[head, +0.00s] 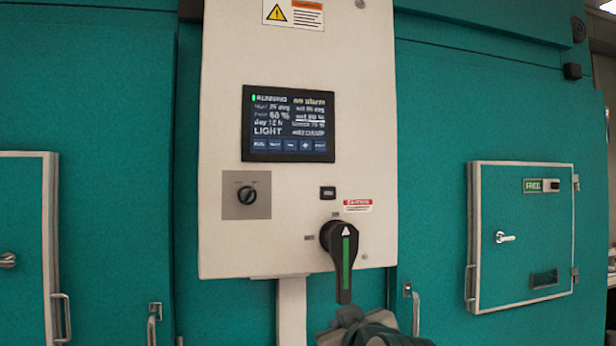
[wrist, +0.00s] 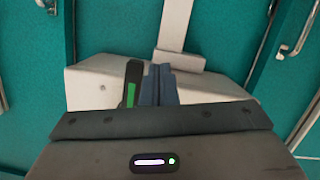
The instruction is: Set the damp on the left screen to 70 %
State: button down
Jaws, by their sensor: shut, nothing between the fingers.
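One dark screen (head: 289,124) is in view, on a pale control box in the middle of the head view. Its small blurred text seems to read RUNNING, no alarm, damp 60 %, an underlined set 60 %, day 12 h and LIGHT. A row of small blue buttons (head: 290,145) runs along its bottom. My gripper (head: 350,316) is low in the head view, below the screen and just below the black rotary handle, partly cut off by the frame. In the wrist view its fingers (wrist: 157,85) are together and empty, in front of the box's lower part.
The black handle with a green stripe (head: 345,258) sticks out close to my fingers; whether they touch is unclear. A small black knob (head: 247,195) and a small black display (head: 327,192) sit under the screen. A teal door marked FREE (head: 524,235) is at right.

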jog(key=w+a+r+n+t+p, duration=0.1)
jog(key=a+r+t, duration=0.15)
jog(key=r, duration=0.65)
jog(key=a+r+t, duration=0.1)
jog(key=r+t, duration=0.3)
jog(key=r, duration=0.5)
jog(key=m+t+h, duration=0.3)
jog(key=t+h, duration=0.1)
jog(key=t, duration=0.1)
send_near(309, 150)
jog(key=s+d+r, duration=0.3)
jog(key=s+r, duration=0.2)
jog(key=r, duration=0.1)
jog(key=shift+s+a+r+h+p, duration=0.1)
jog(key=shift+s+r+h+p, duration=0.2)
jog(key=shift+h+p, duration=0.1)
jog(key=shift+w, duration=0.15)
jog(key=w+p, duration=0.1)
jog(key=w, duration=0.1)
jog(key=w+a+p, duration=0.1)
jog(key=w, duration=0.1)
jog(key=w+a+p, duration=0.1)
jog(key=w, duration=0.2)
jog(key=shift+w+a, duration=0.25)
jog(key=shift+w, duration=0.4)
jog(key=shift+w+a, duration=0.1)
jog(key=shift+w, duration=0.3)
